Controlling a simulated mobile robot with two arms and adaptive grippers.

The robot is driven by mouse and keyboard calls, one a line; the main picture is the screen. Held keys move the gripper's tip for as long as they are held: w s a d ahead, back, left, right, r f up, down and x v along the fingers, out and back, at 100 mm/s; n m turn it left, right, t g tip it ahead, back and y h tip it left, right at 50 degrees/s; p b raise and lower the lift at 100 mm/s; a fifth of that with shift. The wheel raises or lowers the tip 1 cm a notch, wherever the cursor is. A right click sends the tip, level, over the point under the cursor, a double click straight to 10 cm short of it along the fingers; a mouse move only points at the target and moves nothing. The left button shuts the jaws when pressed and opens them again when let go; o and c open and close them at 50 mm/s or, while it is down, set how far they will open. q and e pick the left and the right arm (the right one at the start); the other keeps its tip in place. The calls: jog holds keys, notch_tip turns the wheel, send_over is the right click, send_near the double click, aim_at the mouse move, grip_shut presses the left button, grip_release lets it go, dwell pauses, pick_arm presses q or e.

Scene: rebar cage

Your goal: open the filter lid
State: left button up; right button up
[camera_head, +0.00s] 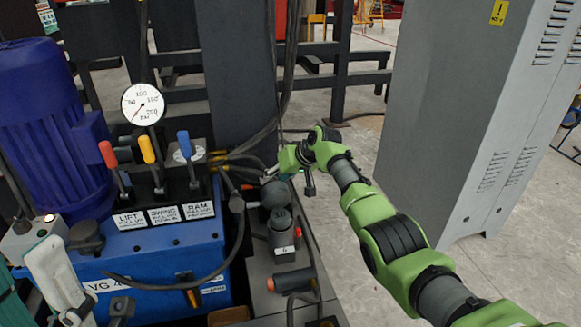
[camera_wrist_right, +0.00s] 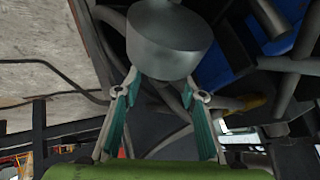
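The filter lid (camera_head: 274,193) looks like the grey rounded cap on top of a grey filter housing (camera_head: 282,232) beside the blue power unit. My right gripper (camera_head: 282,176) is just behind it in the head view, and its fingers are mostly hidden there. In the right wrist view, the two teal-padded fingers (camera_wrist_right: 161,78) stand apart, with the grey lid (camera_wrist_right: 172,42) at and beyond their tips. Contact cannot be told. My left gripper (camera_head: 34,290) shows in part at the lower left, its fingers apart with nothing seen between them.
A dark upright post (camera_head: 238,75) and hoses stand close behind the right gripper. Three levers and a gauge (camera_head: 142,104) stand left of the lid. An orange-tipped cylinder (camera_head: 294,281) lies in front. A large grey cabinet (camera_head: 455,100) stands to the right, with open floor before it.

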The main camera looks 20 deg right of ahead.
jog(key=v, duration=1)
jog(key=shift+d, duration=0.1)
